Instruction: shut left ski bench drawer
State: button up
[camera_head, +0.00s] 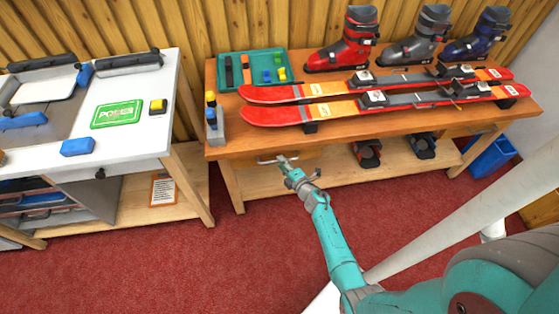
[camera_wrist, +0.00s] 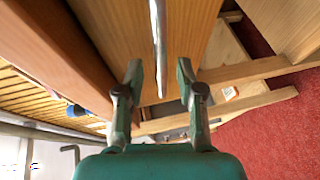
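The ski bench (camera_head: 350,134) has an orange-brown wooden top and a left drawer with a metal bar handle (camera_head: 266,161) below its front edge. In the wrist view the light wooden drawer front (camera_wrist: 195,30) faces me, with the handle bar (camera_wrist: 159,40) running between my fingers. I cannot tell how far the drawer stands out. My gripper (camera_head: 287,164) is at the handle's right end in the head view. In the wrist view my gripper (camera_wrist: 160,68) is open, with one finger on each side of the bar and gaps between. Contact is not clear.
Red skis (camera_head: 290,113), ski boots (camera_head: 345,53) and a green tray (camera_head: 232,85) are on the bench top. Two bindings (camera_head: 368,152) lie on the lower shelf. A white workbench (camera_head: 150,92) stands left. A blue bin (camera_head: 490,157) stands right. Red carpet in front is clear.

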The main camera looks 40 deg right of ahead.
jog(key=v, duration=0.9)
dwell(0.3)
